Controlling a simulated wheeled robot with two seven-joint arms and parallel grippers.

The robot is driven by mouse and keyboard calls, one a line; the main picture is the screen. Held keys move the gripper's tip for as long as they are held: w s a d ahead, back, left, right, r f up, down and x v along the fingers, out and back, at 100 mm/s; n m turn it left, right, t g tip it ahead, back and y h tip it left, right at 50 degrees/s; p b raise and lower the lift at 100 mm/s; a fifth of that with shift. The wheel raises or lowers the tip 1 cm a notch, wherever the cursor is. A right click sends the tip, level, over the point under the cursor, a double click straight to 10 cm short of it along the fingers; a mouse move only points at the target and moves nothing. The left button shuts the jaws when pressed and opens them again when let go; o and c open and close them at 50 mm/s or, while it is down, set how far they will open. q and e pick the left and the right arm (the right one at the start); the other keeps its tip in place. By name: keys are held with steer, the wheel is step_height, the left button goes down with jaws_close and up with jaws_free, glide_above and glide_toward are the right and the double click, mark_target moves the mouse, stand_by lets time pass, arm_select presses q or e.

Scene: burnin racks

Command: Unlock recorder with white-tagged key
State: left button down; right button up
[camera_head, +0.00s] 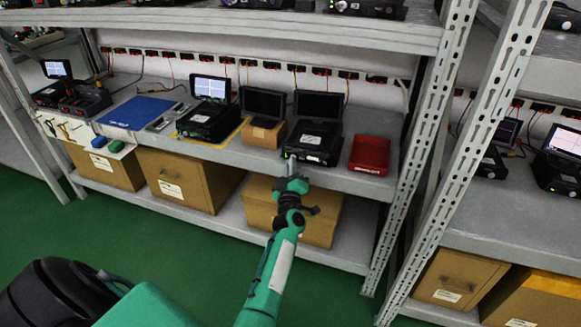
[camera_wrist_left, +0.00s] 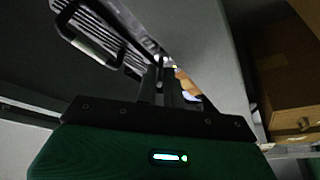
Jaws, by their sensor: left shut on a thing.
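A black recorder (camera_head: 313,150) with a dark raised screen (camera_head: 318,105) stands on the shelf, with a small green light at its front left. My left gripper (camera_head: 290,172) is at the front of this recorder, near its left corner. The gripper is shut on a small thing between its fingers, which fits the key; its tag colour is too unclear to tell. In the left wrist view the fingers (camera_wrist_left: 170,82) reach toward the recorder's ribbed case and handle (camera_wrist_left: 90,40). Whether the key touches the lock is hidden. My right gripper is out of view.
A red box (camera_head: 370,155) lies right of the recorder. A screen on a cardboard box (camera_head: 262,133) and another recorder (camera_head: 205,120) with a lit screen stand left. A key board (camera_head: 65,129) is at far left. Larger cardboard boxes (camera_head: 185,180) fill the lower shelf.

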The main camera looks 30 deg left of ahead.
arm_select(q)
steer(key=shift+m, duration=0.4)
steer(key=shift+s+a+f+m+t+h+p, duration=0.15)
steer(key=shift+m+t+h+p, duration=0.35)
steer(key=shift+m+h+p, duration=2.35)
steer(key=shift+w+a+r+m+t+h+b, duration=0.1)
steer(key=shift+m+t+h+b, duration=0.6)
steer(key=shift+m, duration=4.7)
steer(key=shift+s+a+f+m+t+h+p, duration=0.25)
steer(key=shift+m+h+p, duration=0.65)
steer(key=shift+m+h, duration=2.3)
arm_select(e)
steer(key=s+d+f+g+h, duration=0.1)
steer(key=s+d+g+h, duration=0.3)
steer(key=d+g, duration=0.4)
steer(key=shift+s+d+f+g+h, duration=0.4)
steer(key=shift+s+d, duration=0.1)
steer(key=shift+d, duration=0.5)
arm_select(q)
steer(key=shift+w+d+r+m+y, duration=0.1)
steer(key=shift+w+r+m+y, duration=0.1)
steer(key=shift+m+y, duration=0.75)
steer(key=c, duration=1.9)
jaws_free()
